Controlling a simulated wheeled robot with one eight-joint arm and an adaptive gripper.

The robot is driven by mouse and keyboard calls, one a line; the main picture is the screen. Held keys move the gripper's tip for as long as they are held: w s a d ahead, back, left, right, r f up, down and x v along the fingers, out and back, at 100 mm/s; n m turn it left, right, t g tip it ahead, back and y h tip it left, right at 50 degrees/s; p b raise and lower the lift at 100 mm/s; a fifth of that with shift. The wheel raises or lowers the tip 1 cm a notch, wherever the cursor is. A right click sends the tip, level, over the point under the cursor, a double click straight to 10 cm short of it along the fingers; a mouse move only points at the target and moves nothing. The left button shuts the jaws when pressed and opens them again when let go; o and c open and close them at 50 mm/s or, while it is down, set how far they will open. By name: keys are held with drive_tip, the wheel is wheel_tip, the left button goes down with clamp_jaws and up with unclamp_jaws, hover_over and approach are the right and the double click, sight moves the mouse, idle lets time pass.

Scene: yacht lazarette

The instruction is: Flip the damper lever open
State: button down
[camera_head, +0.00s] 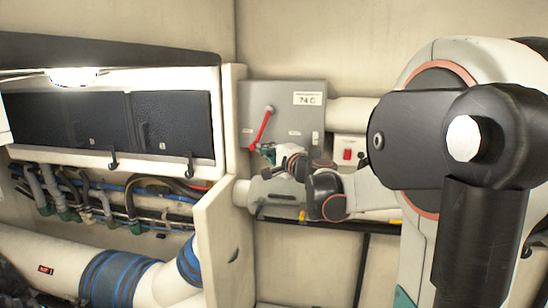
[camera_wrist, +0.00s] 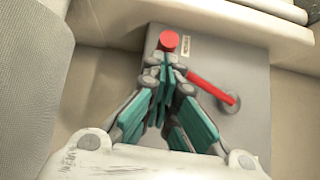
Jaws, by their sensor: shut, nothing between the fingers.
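The damper lever (camera_head: 263,128) is a red bar on a grey box (camera_head: 285,92) on the wall. It runs from a round pivot at the upper right down-left to a red knob. In the wrist view the red lever bar (camera_wrist: 208,85) runs from the grey pivot (camera_wrist: 232,102) behind my fingers, and the red knob (camera_wrist: 168,41) shows just beyond my fingertips. My gripper (camera_head: 265,150) is shut and empty, with its teal-padded fingertips (camera_wrist: 165,64) right beside the knob end. I cannot tell whether they touch it. Part of the bar is hidden by the fingers.
A plate reading "74 C" (camera_head: 307,98) is on the box. A red switch (camera_head: 347,154) sits to its right. A white cabinet panel (camera_head: 218,245) juts out at the lower left. Dark lockers (camera_head: 170,122) with hooks and hoses (camera_head: 110,205) fill the left.

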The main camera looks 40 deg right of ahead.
drive_tip(key=shift+w+a+r, duration=0.2)
drive_tip(key=shift+w+a, duration=0.55)
drive_tip(key=shift+f+b, duration=0.1)
drive_tip(key=shift+b, duration=0.2)
